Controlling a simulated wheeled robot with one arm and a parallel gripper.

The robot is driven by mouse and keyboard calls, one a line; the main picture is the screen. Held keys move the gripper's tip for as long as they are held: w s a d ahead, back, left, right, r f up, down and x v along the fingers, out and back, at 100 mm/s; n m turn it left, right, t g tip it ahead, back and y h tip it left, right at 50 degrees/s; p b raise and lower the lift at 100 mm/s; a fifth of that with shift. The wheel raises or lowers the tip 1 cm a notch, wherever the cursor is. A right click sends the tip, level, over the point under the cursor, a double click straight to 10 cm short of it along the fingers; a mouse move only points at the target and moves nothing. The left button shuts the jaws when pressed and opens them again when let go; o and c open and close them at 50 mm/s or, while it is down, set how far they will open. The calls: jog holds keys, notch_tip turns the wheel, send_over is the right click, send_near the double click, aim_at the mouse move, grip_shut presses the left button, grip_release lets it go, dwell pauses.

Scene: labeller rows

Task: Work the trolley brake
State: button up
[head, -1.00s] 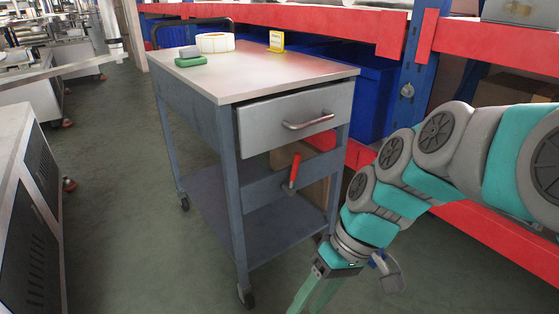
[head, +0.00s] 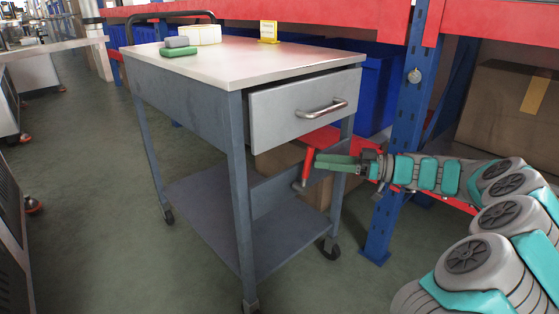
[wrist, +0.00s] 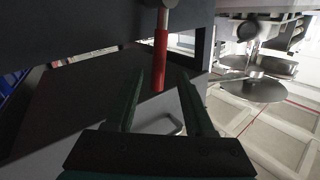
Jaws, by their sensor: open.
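The grey trolley (head: 238,175) stands upright with a pale top. Its brake lever has a red grip (head: 307,163), on the end panel below the drawer. The grip points up and leans slightly right from its metal pivot. In the wrist view the red grip (wrist: 160,62) shows between the tips of my fingers, with a gap on both sides. My gripper (head: 318,162) is open, level with the lever and reaching in from the right. In the head view its green fingers overlap the lever's right side; contact cannot be told there.
The trolley's drawer (head: 275,120) sits slightly open above the lever. A blue rack post (head: 405,130) and red beams stand close behind my arm.

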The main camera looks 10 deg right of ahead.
aim_at(305, 169)
jog(key=x, duration=0.7)
jog(key=shift+w+a, duration=0.25)
jog(key=shift+a, duration=0.1)
grip_shut()
dwell(1.1)
